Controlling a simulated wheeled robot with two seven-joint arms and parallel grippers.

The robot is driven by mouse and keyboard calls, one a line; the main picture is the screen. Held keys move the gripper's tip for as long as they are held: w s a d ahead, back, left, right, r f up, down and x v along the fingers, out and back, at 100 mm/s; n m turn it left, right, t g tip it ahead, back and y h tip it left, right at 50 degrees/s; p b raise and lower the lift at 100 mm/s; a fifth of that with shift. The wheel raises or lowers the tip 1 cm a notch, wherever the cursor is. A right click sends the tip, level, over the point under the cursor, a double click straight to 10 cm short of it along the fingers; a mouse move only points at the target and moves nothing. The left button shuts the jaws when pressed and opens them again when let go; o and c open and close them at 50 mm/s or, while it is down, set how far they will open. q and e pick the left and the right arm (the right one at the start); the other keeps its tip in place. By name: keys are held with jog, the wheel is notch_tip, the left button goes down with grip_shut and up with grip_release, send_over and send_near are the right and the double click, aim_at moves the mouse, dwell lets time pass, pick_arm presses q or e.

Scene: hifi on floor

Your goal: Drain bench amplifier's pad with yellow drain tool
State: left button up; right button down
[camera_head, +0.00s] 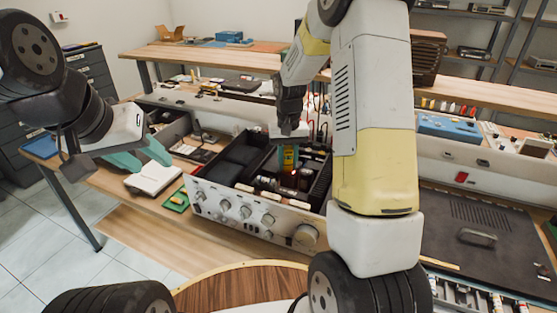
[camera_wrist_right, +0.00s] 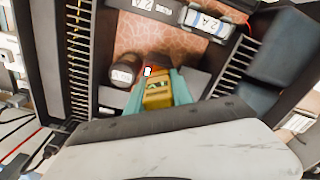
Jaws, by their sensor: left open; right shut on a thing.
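The bench amplifier (camera_head: 228,205) sits open on the bench, its silver front panel with knobs facing me. My right gripper (camera_head: 289,146) reaches down over its open inside and is shut on the yellow drain tool (camera_head: 290,160). In the right wrist view the yellow tool (camera_wrist_right: 158,94) is between the teal fingers, its tip close to the brown circuit board (camera_wrist_right: 150,40) and beside a dark round capacitor (camera_wrist_right: 125,70). I cannot tell whether the tip touches a pad. My left gripper (camera_head: 150,155) is open and empty, left of the amplifier above a white notebook.
The white notebook (camera_head: 153,178) and a green board (camera_head: 176,200) lie left of the amplifier. A dark flat case (camera_head: 485,235) lies to the right. Dark heat-sink fins (camera_wrist_right: 80,60) flank the board inside. A round wooden top (camera_head: 235,290) is in front.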

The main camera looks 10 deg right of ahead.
aim_at(288, 148)
jog(key=shift+s, duration=0.1)
dwell(0.4)
jog(key=shift+r, duration=3.95)
